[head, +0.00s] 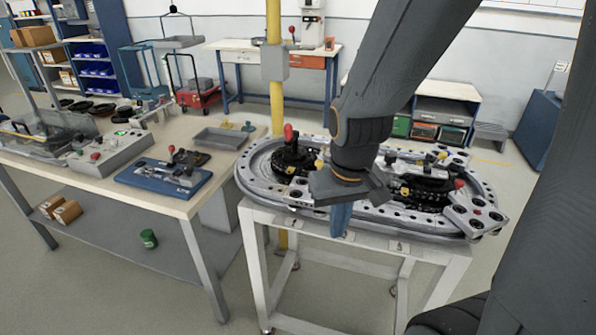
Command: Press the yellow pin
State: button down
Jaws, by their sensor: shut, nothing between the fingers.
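The oval ring track (262,190) is a grey metal plate with many holes, on a white stand. Small yellow tips show on it: one yellow pin (319,163) just left of my arm, and another yellow tip (442,155) at the back right. I cannot tell for sure which is the task's pin. My gripper (341,222) points down at the front edge of the track, with its blue fingers shut and empty. It is in front of and below the left yellow pin in the picture. Contact cannot be told. My arm hides the track's middle.
A red-topped lever (288,133) stands on the track's left part, and a red knob (458,184) on its right. A workbench (190,206) with a control box (110,152) and a blue tray (150,182) stands left. A yellow post (275,105) rises behind the track.

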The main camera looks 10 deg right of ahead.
aim_at(319, 163)
jog(key=u, duration=0.05)
jog(key=k, duration=0.5)
jog(key=u, duration=0.95)
jog(key=i, duration=0.7)
jog(key=z, duration=0.4)
